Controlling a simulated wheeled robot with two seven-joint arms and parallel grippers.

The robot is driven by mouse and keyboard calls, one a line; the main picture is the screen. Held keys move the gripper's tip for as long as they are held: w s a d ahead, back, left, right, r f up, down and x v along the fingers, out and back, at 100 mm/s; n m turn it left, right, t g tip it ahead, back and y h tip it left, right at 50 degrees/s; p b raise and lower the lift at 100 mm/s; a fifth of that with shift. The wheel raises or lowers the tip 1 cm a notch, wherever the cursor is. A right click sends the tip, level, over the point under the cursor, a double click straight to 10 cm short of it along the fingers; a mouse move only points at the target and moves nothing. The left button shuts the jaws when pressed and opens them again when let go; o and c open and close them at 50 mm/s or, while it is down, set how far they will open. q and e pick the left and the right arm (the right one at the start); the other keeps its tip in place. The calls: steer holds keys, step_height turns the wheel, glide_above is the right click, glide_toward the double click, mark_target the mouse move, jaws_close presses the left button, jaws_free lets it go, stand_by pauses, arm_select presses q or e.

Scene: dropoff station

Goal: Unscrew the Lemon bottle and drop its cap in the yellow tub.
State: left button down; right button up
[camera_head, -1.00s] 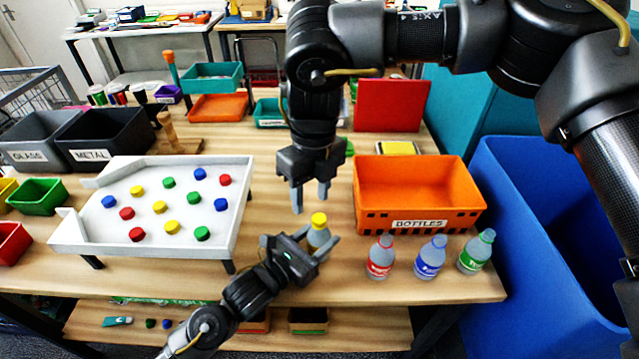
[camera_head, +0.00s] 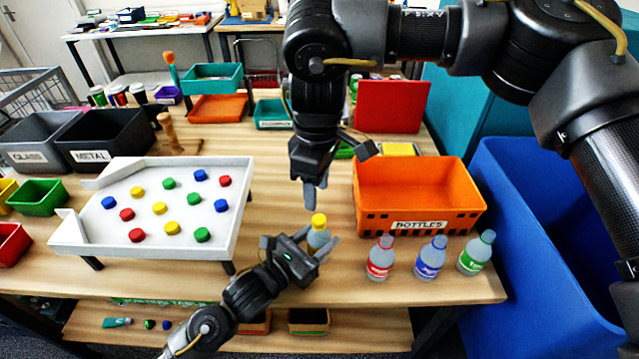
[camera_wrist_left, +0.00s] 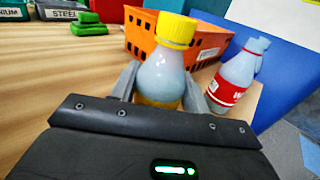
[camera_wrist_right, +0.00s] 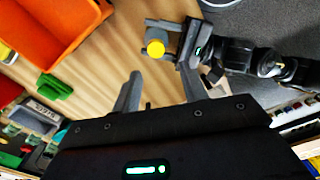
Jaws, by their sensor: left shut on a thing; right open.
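The Lemon bottle, the yellow-capped bottle (camera_head: 318,240), stands upright on the wooden table. Its yellow cap (camera_head: 319,220) is on its neck; the cap also shows in the left wrist view (camera_wrist_left: 175,29) and the right wrist view (camera_wrist_right: 155,48). My left gripper (camera_head: 318,246) is shut on the bottle's body, a finger on each side (camera_wrist_left: 160,88). My right gripper (camera_head: 314,196) is open and empty just above the cap, fingers pointing down; its fingers also show in the right wrist view (camera_wrist_right: 170,85). I cannot pick out the yellow tub for sure; a yellow bin (camera_head: 7,190) is partly visible at the far left edge.
Red (camera_head: 381,258), blue (camera_head: 430,258) and green-labelled (camera_head: 476,252) bottles stand to the right. An orange BOTTLES crate (camera_head: 470,208) is behind them. A white tray (camera_head: 75,238) with several coloured caps is at left. Bare table lies between the tray and my left gripper.

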mark_target(319, 219)
steer(key=m, duration=0.4)
steer(key=shift+w+d+m, duration=0.1)
steer(key=shift+d+m, duration=0.1)
steer(key=shift+m, duration=0.1)
steer(key=m, duration=0.4)
steer(key=shift+m, duration=0.4)
steer(key=shift+f, duration=4)
jaws_close()
